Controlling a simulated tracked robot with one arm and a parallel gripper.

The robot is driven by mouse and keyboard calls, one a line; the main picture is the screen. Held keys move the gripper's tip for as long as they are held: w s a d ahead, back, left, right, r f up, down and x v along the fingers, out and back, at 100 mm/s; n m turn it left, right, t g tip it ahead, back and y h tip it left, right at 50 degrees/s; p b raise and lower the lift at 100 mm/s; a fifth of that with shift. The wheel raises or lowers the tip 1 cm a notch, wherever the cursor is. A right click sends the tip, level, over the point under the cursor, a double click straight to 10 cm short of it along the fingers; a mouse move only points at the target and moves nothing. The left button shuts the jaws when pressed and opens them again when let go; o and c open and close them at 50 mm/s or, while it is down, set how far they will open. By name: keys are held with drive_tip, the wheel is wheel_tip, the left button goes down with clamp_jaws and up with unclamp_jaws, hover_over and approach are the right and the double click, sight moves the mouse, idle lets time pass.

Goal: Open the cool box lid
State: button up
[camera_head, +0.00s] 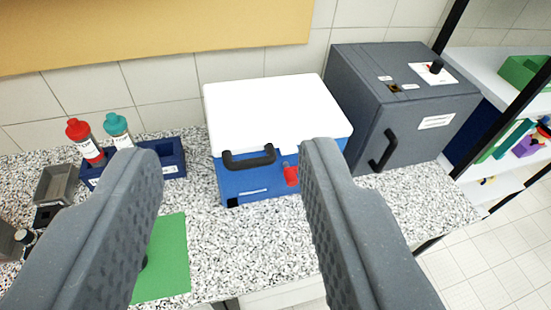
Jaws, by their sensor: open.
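The cool box (260,180) stands on the speckled worktop near the middle of the head camera view. It has a blue body and a white lid (275,110), and the lid is down. A black handle (248,158) is on its front, and a red latch (291,176) sits to the right of the handle. My gripper (232,155) is open and empty, with its two grey fingers in the foreground. The fingers appear on either side of the box's front, nearer the camera. The right finger hides part of the box's lower right front.
A dark grey cabinet (400,105) with a black handle stands close to the right of the box. A blue rack (172,160) with red-capped and teal-capped bottles stands left. A green mat (170,260) lies in front. Shelves (500,85) are far right. Worktop (245,250) before the box is clear.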

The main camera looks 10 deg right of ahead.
drive_tip(key=w+f+n+g+h+b, duration=0.2)
drive_tip(key=w+f+n+h+b, duration=0.15)
drive_tip(key=w+f, duration=0.6)
drive_tip(key=w+f+n+g+h+b, duration=0.2)
drive_tip(key=w+f+h+b, duration=0.15)
drive_tip(key=f, duration=1.05)
drive_tip(key=n+t+h+b, duration=0.2)
drive_tip(key=n+b, duration=0.2)
drive_tip(key=n, duration=0.3)
approach(251, 166)
drive_tip(key=x, duration=0.3)
drive_tip(key=b+x, duration=0.1)
drive_tip(key=x, duration=0.6)
drive_tip(key=shift+w+f, duration=0.25)
drive_tip(key=shift+f, duration=0.05)
drive_tip(key=shift+w+d, duration=0.25)
drive_tip(key=shift+w, duration=0.05)
clamp_jaws()
